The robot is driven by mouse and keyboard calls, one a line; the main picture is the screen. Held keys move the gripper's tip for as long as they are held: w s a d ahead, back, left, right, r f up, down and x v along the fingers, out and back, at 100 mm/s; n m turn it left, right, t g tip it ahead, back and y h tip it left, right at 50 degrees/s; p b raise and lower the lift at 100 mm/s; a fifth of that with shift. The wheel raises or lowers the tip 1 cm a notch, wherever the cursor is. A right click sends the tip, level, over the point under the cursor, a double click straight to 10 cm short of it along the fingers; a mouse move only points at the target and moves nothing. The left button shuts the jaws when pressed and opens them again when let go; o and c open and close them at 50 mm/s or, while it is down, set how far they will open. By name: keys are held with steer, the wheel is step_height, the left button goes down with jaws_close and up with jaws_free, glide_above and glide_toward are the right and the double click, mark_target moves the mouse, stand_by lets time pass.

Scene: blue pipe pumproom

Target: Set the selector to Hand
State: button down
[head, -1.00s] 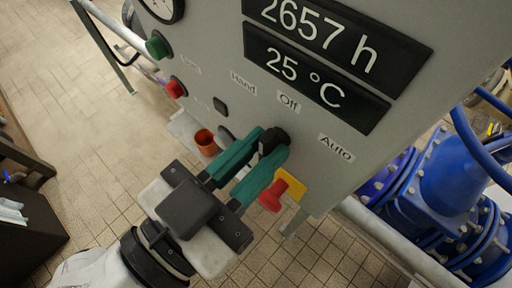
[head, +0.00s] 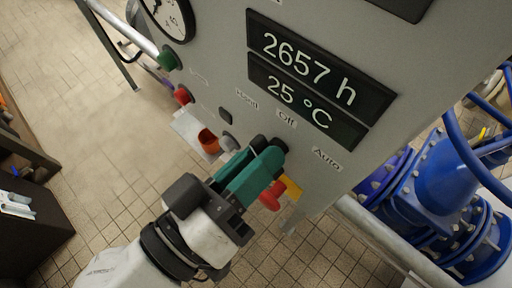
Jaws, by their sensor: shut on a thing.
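The black selector knob (head: 279,144) sits on the grey panel below the labels Hand (head: 247,98), Off (head: 286,118) and Auto (head: 326,158). My gripper (head: 268,153), with green fingers, is shut on the knob, and the fingers cover much of it. The hand is rolled, so one finger partly overlaps the other in this view. The way the knob points cannot be made out clearly.
A red knob on a yellow plate (head: 293,189) is close below my fingers. Green (head: 168,59) and red (head: 184,95) buttons and a small black button (head: 225,115) are at left. Blue pipework (head: 445,185) is at right.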

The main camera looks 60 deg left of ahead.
steer(key=shift+n+p, duration=0.3)
steer(key=shift+n, duration=0.3)
steer(key=c, duration=1.2)
jaws_free()
steer(key=shift+o, duration=0.2)
steer(key=b+v, duration=0.2)
steer(key=v, duration=0.8)
steer(key=shift+s, duration=0.35)
steer(key=shift+d, duration=0.2)
